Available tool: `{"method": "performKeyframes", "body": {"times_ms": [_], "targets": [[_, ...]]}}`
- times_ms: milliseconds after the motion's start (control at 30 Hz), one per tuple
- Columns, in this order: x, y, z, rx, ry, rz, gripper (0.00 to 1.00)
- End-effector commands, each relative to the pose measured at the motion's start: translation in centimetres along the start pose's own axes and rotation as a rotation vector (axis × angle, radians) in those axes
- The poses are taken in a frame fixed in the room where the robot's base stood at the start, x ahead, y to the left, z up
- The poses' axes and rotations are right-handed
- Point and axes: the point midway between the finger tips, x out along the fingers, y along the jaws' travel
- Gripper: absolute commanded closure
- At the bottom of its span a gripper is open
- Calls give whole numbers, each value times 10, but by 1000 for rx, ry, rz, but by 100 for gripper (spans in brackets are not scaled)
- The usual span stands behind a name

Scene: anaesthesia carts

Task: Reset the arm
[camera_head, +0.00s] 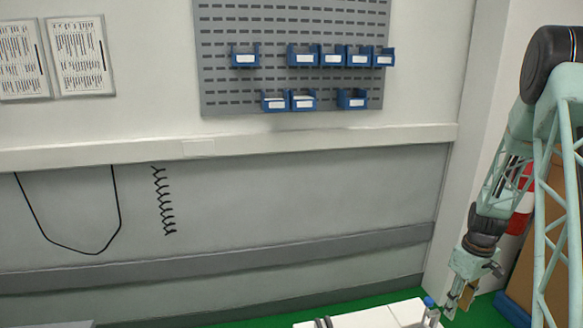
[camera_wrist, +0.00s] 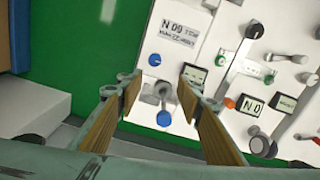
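My arm (camera_head: 497,200) hangs at the right side of the head view, its links angled down. My gripper (camera_head: 461,300) points down near the right end of a white cart top. In the wrist view my gripper (camera_wrist: 160,95) has its two wood-coloured fingers spread apart, with nothing held between them. A white panel with knobs, labels and a blue cap (camera_wrist: 164,118) lies below and beyond the fingertips. The gap between the fingers and the panel is hard to judge.
The white cart top (camera_head: 350,318) shows at the bottom of the head view. Blue bins (camera_head: 303,55) hang on a grey pegboard (camera_head: 230,90). Green floor (camera_wrist: 80,45) is clear left of the panel. A red-and-white object (camera_head: 520,205) and brown board stand behind my arm.

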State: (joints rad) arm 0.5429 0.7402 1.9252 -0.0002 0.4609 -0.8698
Motion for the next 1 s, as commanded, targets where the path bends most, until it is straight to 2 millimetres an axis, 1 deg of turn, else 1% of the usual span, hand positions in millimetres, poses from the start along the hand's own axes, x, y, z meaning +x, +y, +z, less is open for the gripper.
{"method": "performKeyframes", "body": {"times_ms": [33, 400, 667, 1000], "targets": [[-11, -4, -3, 1, 4, 5, 66], [-85, -45, -16, 31, 26, 26, 66], [-134, -76, -19, 52, 44, 39, 66], [-193, -121, -17, 81, 67, 53, 66]]}}
